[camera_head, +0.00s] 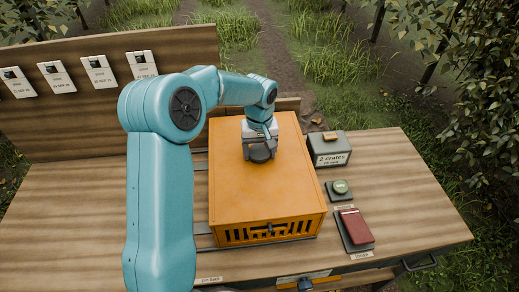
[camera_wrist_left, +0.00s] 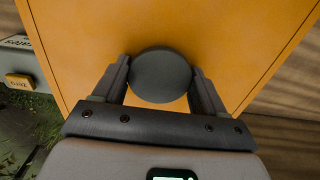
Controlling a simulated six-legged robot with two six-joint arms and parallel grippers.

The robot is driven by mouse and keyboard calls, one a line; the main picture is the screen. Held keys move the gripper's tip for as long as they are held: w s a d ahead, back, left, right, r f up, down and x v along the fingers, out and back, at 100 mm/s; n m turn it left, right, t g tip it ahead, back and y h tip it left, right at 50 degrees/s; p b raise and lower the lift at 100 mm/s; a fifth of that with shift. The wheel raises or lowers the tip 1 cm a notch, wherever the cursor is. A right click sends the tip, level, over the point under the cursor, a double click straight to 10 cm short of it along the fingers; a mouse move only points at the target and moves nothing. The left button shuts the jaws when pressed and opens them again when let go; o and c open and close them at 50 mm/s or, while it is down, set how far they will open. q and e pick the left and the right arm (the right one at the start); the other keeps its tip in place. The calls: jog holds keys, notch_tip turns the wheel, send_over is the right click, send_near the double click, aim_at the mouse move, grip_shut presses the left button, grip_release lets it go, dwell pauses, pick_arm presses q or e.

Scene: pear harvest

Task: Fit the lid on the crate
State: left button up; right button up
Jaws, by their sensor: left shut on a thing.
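The orange crate (camera_head: 268,232) stands on the wooden bench with slotted sides and a dark latch on its front. The flat orange lid (camera_head: 255,190) lies over its top and looks level, with its edges about in line with the crate walls. My left gripper (camera_head: 261,153) is above the lid toward its far half. In the left wrist view my left gripper (camera_wrist_left: 160,85) is shut on the round dark knob (camera_wrist_left: 160,72) of the lid, a finger on each side. The seam at the crate's far side is hidden. My right gripper is not in view.
A backboard (camera_head: 100,110) with several hanging tags stands at the back left.

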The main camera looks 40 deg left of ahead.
aim_at(259, 152)
pick_arm(q)
jog(key=shift+f, duration=0.3)
jog(key=o, duration=1)
notch_tip(259, 152, up, 9)
jog(key=p, duration=0.6)
jog(key=shift+r, duration=1.05)
